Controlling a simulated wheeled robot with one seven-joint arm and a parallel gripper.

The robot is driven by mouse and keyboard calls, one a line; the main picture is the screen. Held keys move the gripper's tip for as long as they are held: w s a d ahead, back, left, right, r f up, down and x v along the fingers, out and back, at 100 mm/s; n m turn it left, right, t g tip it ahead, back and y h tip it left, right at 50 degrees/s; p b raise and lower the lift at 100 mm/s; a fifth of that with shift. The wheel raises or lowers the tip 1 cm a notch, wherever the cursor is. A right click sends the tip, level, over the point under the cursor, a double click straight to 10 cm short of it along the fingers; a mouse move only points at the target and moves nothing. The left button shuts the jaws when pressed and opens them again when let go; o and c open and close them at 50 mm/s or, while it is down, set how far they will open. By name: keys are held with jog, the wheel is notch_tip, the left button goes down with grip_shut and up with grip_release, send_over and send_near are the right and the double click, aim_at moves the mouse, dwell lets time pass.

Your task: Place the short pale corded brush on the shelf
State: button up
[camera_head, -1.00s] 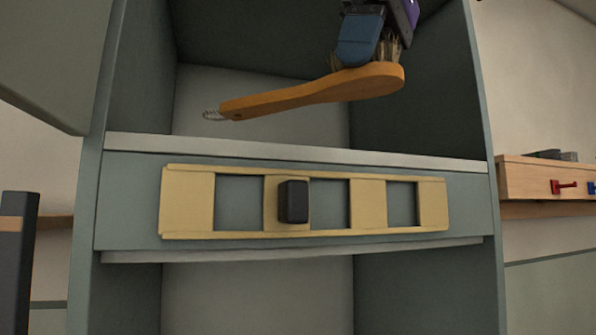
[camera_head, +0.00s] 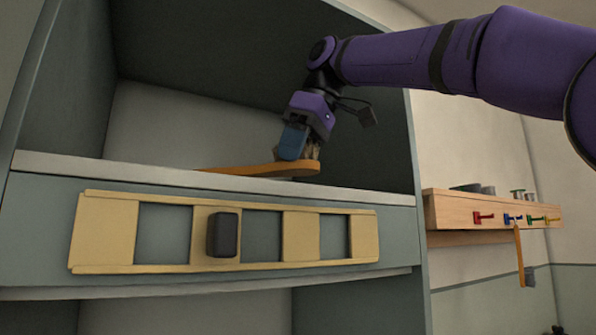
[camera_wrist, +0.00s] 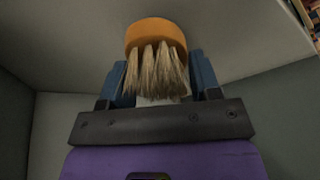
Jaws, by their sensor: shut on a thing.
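The orange wooden brush (camera_head: 262,169) has pale bristle tufts and is inside the cabinet, just above or on the shelf (camera_head: 150,174); I cannot tell whether it touches. It lies about level, handle to the left, its lower edge partly behind the shelf's front lip. My gripper (camera_head: 300,148) is shut on the brush at its bristle end, with blue fingers. In the wrist view the brush head (camera_wrist: 155,35) and pale tufts show between the blue fingers (camera_wrist: 160,85). The cord and the handle's far end are not clear now.
A yellow slotted rail (camera_head: 300,237) with a dark block (camera_head: 223,235) is on the cabinet front below the shelf. Cabinet side walls flank the opening. At right, a wooden rack (camera_head: 490,208) has coloured hooks, and another brush (camera_head: 521,255) hangs there. The shelf left of the brush is clear.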

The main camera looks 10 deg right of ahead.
aim_at(298, 173)
jog(key=shift+f, duration=1.6)
jog(key=o, duration=0.9)
jog(key=shift+f, duration=0.1)
jog(key=shift+o, duration=0.2)
jog(key=shift+v, duration=3.9)
